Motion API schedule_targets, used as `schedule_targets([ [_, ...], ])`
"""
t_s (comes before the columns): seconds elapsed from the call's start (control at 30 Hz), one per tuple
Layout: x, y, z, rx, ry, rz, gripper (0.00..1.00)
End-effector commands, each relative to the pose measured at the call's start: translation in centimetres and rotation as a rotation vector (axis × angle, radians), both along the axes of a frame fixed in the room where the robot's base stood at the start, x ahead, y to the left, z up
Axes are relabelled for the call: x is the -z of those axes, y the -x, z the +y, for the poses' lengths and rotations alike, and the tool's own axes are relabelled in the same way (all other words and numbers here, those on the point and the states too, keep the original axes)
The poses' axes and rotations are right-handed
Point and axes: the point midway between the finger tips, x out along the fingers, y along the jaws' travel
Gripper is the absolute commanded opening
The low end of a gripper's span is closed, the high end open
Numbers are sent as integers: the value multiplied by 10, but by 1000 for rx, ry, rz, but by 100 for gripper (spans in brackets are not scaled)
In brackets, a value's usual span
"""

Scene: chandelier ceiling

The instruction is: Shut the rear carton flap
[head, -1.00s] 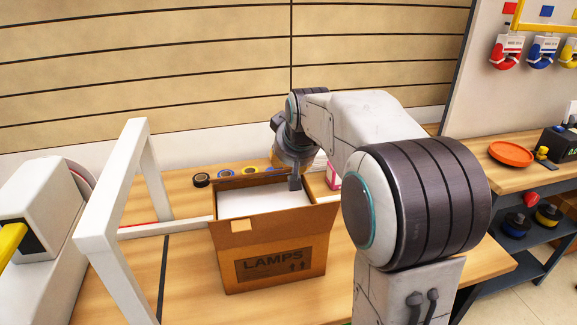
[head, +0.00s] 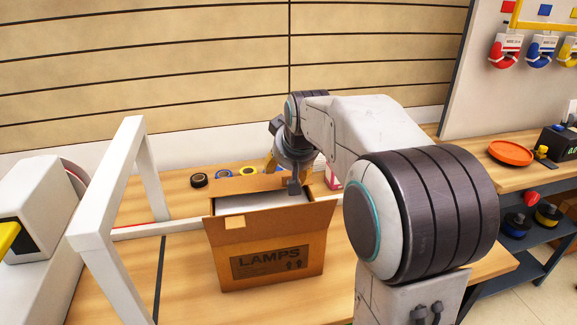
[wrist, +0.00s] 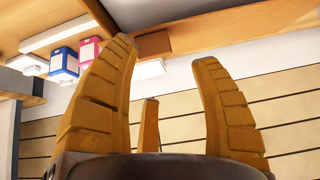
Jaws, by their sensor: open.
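The brown carton (head: 283,262) marked LAMPS stands on the bench in the head view. Its rear flap (head: 243,184) leans forward over the back part of the opening. White contents (head: 240,203) show in front of that flap. The front flap (head: 262,222) hangs outward with a pale label. My gripper (head: 289,172) is at the rear right of the carton, beside the rear flap, its yellow fingers spread. Whether it touches the flap is unclear. In the wrist view my gripper (wrist: 170,90) is open, with nothing between its fingers.
Tape rolls (head: 221,174) lie behind the carton. A white frame (head: 88,225) stands to its left. A pink box (head: 329,178) is behind right, and pink and blue boxes (wrist: 64,63) show in the wrist view. A side bench with an orange dish (head: 510,152) is at right.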

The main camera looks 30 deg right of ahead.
Motion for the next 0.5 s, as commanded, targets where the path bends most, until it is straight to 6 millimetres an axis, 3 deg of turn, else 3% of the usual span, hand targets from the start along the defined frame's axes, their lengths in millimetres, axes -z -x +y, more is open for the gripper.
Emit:
schedule_targets([
  [0.27, -6, 4, 1, 0, 1, -3, 58],
  [0.5, -34, 24, 5, 0, 1, -6, 58],
])
